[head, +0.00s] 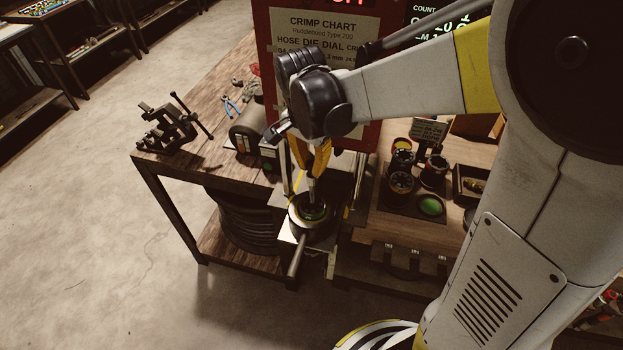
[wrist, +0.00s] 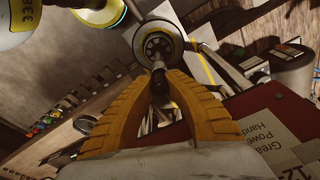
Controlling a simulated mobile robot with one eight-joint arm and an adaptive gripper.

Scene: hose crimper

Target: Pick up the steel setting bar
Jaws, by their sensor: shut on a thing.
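My gripper (head: 311,172) points down over the crimper's round head (head: 296,220), with its yellow fingers closed. The fingertips are shut on a slim grey upright piece, the steel setting bar (head: 313,190), which stands over the head's ring. In the wrist view my gripper (wrist: 159,84) pinches the bar's dark end (wrist: 158,70), and the ringed crimper head (wrist: 158,44) lies just beyond. The fingers hide part of the bar. I cannot tell whether its lower end touches the ring.
A steel rod (head: 297,256) sticks out from the head towards the front. A red cabinet with a crimp chart (head: 322,30) stands close behind my gripper. A vise (head: 168,130) is on the left bench, and round dies (head: 401,182) sit on the right bench. The floor at left is clear.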

